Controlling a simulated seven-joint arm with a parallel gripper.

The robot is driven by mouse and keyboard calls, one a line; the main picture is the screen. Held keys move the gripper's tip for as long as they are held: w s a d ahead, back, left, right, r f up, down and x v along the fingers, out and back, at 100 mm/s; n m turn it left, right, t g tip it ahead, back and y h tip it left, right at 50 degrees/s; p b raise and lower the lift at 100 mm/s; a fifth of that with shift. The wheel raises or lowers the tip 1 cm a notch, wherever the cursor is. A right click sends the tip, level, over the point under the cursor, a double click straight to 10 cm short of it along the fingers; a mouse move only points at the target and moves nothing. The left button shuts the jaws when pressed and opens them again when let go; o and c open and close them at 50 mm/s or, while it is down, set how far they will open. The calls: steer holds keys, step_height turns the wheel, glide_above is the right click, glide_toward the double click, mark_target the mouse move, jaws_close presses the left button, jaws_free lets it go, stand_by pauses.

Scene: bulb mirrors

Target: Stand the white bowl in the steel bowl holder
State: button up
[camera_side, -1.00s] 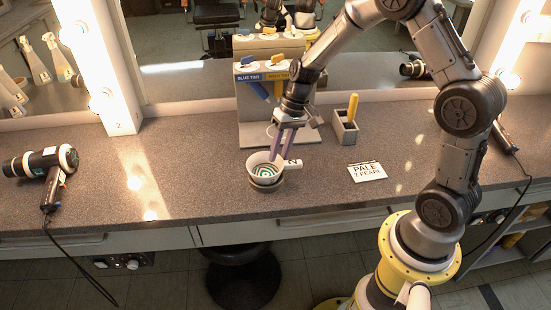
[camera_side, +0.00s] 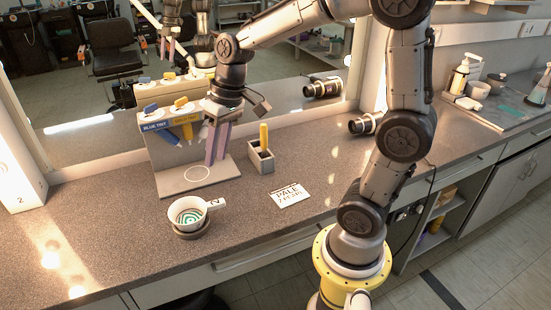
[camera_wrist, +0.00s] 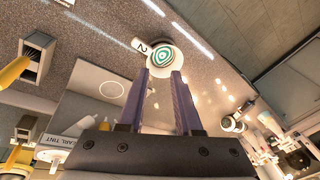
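The white bowl (camera_side: 186,208), with a green spiral pattern inside and a short handle marked 2, sits upright in the dark grey bowl holder (camera_side: 191,234) near the counter's front. The holder is mostly hidden under the bowl. In the wrist view the bowl (camera_wrist: 167,61) shows beyond the fingertips. My gripper (camera_side: 216,163) has two purple fingers standing apart with nothing between them. It is up and to the right of the bowl, clear of it, over the stand's base. In the wrist view the gap between the fingers of my gripper (camera_wrist: 163,76) is empty.
A grey stand (camera_side: 170,184) with a ring mark on its base holds blue and yellow tint dispensers behind my gripper. A small grey box (camera_side: 260,161) with a yellow-handled tool and a white card (camera_side: 290,195) lie to the right. The counter's left part is clear.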

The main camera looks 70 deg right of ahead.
steer(key=s+a+r+n+t+h, duration=0.1)
steer(key=s+a+r+n+t, duration=0.1)
steer(key=s, duration=1.3)
steer(key=shift+s+r+n+t+h, duration=0.3)
steer(key=shift+s+r+t+h, duration=0.1)
steer(key=shift+r+t, duration=0.2)
